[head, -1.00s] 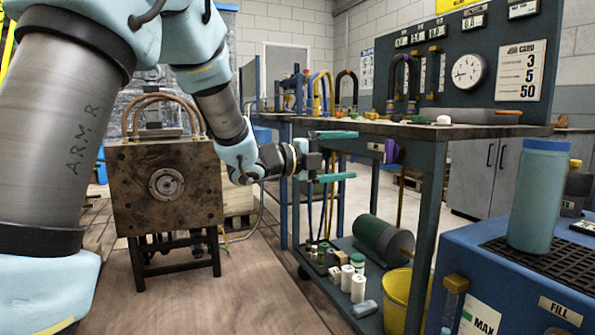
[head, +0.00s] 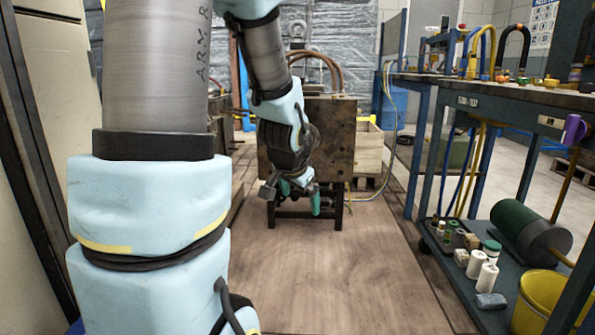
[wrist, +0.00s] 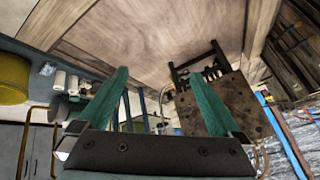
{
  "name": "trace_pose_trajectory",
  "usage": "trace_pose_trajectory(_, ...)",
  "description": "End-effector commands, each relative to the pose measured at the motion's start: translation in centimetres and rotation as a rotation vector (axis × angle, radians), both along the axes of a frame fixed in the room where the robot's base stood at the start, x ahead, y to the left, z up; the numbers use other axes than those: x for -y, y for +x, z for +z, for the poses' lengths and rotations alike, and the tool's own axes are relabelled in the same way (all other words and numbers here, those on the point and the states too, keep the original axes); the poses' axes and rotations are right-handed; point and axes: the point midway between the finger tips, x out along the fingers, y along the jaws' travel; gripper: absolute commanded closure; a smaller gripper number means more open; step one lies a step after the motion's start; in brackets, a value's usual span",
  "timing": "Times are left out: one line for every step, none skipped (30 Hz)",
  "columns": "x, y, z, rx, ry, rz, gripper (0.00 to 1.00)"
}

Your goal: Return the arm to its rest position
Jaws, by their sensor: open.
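My gripper (head: 299,196) hangs at the end of my blue and grey arm, in front of the rusty mould block in the head view. Its two green fingers are apart and nothing is between them.
The rusty mould block (head: 335,130) stands on a dark frame behind my gripper. A workbench (head: 470,88) stands on the right, its lower shelf holding a green cylinder (head: 522,228), white bottles (head: 476,264) and a yellow bucket (head: 540,300). The wooden floor (head: 350,270) ahead is clear.

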Motion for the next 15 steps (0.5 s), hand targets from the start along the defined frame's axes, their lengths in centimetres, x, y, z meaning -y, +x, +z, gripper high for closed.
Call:
trace_pose_trajectory(-2.0,-1.9,-0.9,-0.08,-0.015,0.107,0.0)
trace_pose_trajectory(-3.0,-3.1,-1.4,-0.127,-0.025,0.167,0.0)
trace_pose_trajectory(-4.1,-4.7,-2.0,-0.188,-0.039,0.245,0.0)
trace_pose_trajectory(-4.8,-5.9,-2.4,-0.232,-0.049,0.301,0.0)
trace_pose_trajectory(-5.4,-7.1,-2.7,-0.276,-0.059,0.355,0.0)
trace_pose_trajectory(-6.1,-8.7,-3.1,-0.331,-0.074,0.426,0.0)
trace_pose_trajectory(-6.6,-10.0,-3.4,-0.375,-0.085,0.481,0.0)
trace_pose_trajectory(-7.0,-11.3,-3.6,-0.417,-0.094,0.533,0.0)
trace_pose_trajectory(-7.4,-13.0,-3.9,-0.473,-0.11,0.603,0.0)
trace_pose_trajectory(-7.4,-13.2,-2.8,-0.484,-0.112,0.614,0.0)
trace_pose_trajectory(-7.3,-13.0,-1.8,-0.477,-0.11,0.604,0.0)
trace_pose_trajectory(-7.2,-12.9,-0.9,-0.475,-0.109,0.6,0.0)
trace_pose_trajectory(-7.2,-12.9,-0.3,-0.474,-0.109,0.599,0.0)
trace_pose_trajectory(-7.2,-12.9,0.3,-0.474,-0.108,0.599,0.0)
trace_pose_trajectory(-7.2,-12.9,1.2,-0.474,-0.108,0.598,0.0)
